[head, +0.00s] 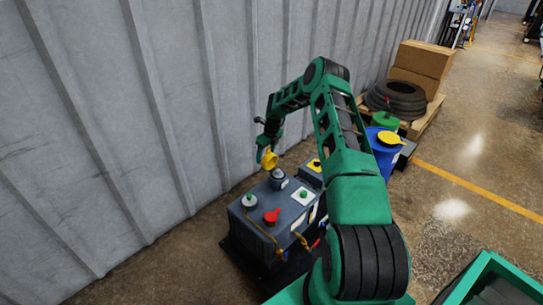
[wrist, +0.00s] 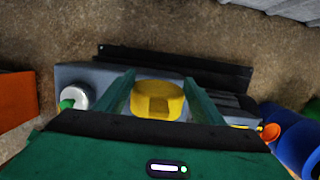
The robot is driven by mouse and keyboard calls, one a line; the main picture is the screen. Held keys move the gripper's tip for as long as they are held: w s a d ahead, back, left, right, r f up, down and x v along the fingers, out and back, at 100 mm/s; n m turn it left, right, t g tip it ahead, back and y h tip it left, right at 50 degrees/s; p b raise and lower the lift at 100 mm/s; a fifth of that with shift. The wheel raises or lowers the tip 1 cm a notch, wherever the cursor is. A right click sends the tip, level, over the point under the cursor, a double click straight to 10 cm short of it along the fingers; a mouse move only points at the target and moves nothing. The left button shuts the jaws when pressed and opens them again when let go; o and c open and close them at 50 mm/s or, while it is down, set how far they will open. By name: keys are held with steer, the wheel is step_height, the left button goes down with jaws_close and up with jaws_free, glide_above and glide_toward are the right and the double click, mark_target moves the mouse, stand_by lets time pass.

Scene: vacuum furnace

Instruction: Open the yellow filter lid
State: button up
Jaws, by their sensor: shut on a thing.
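The yellow filter lid (head: 268,159) is held by my gripper (head: 266,148) in the head view. It looks tilted and sits above and slightly left of a grey cylindrical neck (head: 278,176) on the dark grey machine (head: 262,236). It appears apart from that neck. In the wrist view the yellow lid (wrist: 158,100) lies between the two green fingers of my gripper (wrist: 160,94), which are shut on it. The neck is not clearly visible in the wrist view.
The machine top carries a red handle (head: 272,215), a white-and-green cap (head: 249,200) and a green knob (head: 303,194). A corrugated wall (head: 120,110) stands close on the left. A blue container (head: 382,160) and a tire (head: 396,98) stand at the right.

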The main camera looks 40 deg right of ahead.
steer(key=shift+w+d, duration=0.1)
steer(key=shift+w, duration=0.4)
steer(key=shift+d+f, duration=0.15)
steer(key=shift+f, duration=0.05)
steer(key=o, duration=1.5)
steer(key=shift+f, duration=0.1)
steer(key=shift+s+a, duration=0.1)
steer(key=shift+a, duration=0.1)
steer(key=v, duration=1)
steer(key=shift+r, duration=0.4)
